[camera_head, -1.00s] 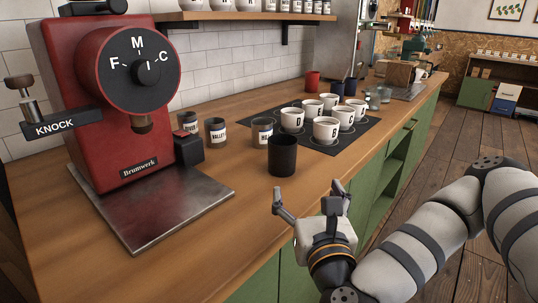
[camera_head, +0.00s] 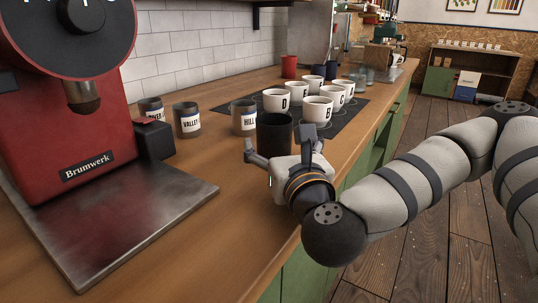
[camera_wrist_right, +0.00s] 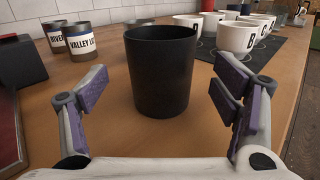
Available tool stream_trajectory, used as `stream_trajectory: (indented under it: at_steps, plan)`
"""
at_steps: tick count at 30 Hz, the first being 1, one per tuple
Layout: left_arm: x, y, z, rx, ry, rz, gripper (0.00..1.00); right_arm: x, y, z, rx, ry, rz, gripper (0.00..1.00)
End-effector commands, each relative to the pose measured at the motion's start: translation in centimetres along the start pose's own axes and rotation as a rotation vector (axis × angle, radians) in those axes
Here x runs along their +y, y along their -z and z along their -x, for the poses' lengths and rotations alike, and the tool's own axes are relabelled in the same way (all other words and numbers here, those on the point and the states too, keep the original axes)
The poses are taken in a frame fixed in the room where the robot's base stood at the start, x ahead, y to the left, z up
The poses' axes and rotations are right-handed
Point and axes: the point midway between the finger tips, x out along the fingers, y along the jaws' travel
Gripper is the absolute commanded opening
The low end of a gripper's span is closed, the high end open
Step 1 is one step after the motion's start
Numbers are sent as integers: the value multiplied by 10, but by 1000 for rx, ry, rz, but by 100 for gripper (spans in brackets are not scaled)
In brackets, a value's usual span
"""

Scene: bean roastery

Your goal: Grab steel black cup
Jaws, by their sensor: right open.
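The black cup (camera_head: 274,134) stands upright on the wooden counter, just in front of the black mat. In the wrist view the black cup (camera_wrist_right: 160,72) is centred ahead of my fingers. My right gripper (camera_head: 279,150) is open, with its fingers on either side of the cup's near side. In the wrist view the right gripper (camera_wrist_right: 165,107) shows a gap between each finger pad and the cup. The cup's lower part is partly hidden by the gripper in the head view. My left gripper is not in view.
Labelled tins, among them VALLEY (camera_head: 187,119) and HILL (camera_head: 244,117), stand left of the cup. White lettered cups (camera_head: 317,109) stand on the black mat (camera_head: 349,118) behind it. The red grinder (camera_head: 70,130) with its metal tray (camera_head: 110,220) is at left. The front counter is clear.

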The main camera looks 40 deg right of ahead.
Motion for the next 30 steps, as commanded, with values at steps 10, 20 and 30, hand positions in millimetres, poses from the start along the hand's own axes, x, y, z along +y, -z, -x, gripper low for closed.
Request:
stream_trajectory:
  at_steps: [10,20,30]
  plan:
    - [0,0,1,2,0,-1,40,-1,0,-46,2,2,3,81]
    - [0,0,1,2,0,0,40,-1,0,-45,3,2,3,36]
    - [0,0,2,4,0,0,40,0,-2,-45,1,2,2,25]
